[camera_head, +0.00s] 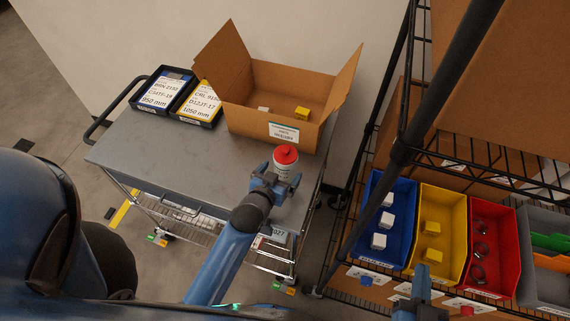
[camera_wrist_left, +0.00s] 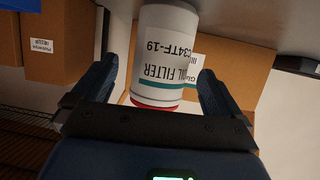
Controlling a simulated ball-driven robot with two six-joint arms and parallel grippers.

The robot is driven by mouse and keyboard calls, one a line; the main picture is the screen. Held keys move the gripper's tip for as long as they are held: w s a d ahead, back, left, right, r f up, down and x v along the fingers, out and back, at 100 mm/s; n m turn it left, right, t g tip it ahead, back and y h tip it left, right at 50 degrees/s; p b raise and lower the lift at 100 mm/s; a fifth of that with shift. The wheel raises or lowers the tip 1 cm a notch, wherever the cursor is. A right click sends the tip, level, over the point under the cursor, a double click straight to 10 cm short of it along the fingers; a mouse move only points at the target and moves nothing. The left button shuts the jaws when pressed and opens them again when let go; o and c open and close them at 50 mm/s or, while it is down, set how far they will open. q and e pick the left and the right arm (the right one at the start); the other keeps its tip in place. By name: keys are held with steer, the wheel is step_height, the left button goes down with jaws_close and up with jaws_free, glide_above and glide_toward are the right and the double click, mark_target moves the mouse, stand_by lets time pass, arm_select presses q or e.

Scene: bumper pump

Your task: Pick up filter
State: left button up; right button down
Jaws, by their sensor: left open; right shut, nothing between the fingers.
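The filter is a white cylinder with a red cap (camera_head: 286,160), standing on the grey cart top (camera_head: 190,160) near its front right corner. In the left wrist view the filter (camera_wrist_left: 165,50) appears upside down, its label reading "OIL FILTER", with the red end lowest in the picture. My left gripper (camera_head: 275,181) is open at the near side of the filter. In the wrist view its fingers (camera_wrist_left: 157,82) lie on either side of the filter's red end, with gaps visible. My right gripper (camera_head: 421,285) is shut and empty, low in front of the shelf bins.
An open cardboard box (camera_head: 255,118) with yellow and white pieces stands behind the filter. Two labelled trays (camera_head: 163,91) lie at the cart's back left. A rack at right holds blue (camera_head: 377,250), yellow, red and grey bins. The cart's left front is clear.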

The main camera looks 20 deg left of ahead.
arm_select(q)
steer(key=shift+w+p, duration=0.3)
steer(key=shift+w, duration=0.15)
steer(key=p+x, duration=0.1)
steer(key=x, duration=0.2)
steer(key=shift+w+f, duration=0.15)
steer(key=shift+w, duration=0.1)
steer(key=shift+w+f, duration=0.2)
steer(key=shift+w, duration=0.05)
steer(key=shift+c, duration=0.8)
steer(key=c, duration=1.2)
steer(key=shift+r, duration=0.1)
steer(key=shift+c, duration=0.4)
steer(key=shift+r, duration=0.15)
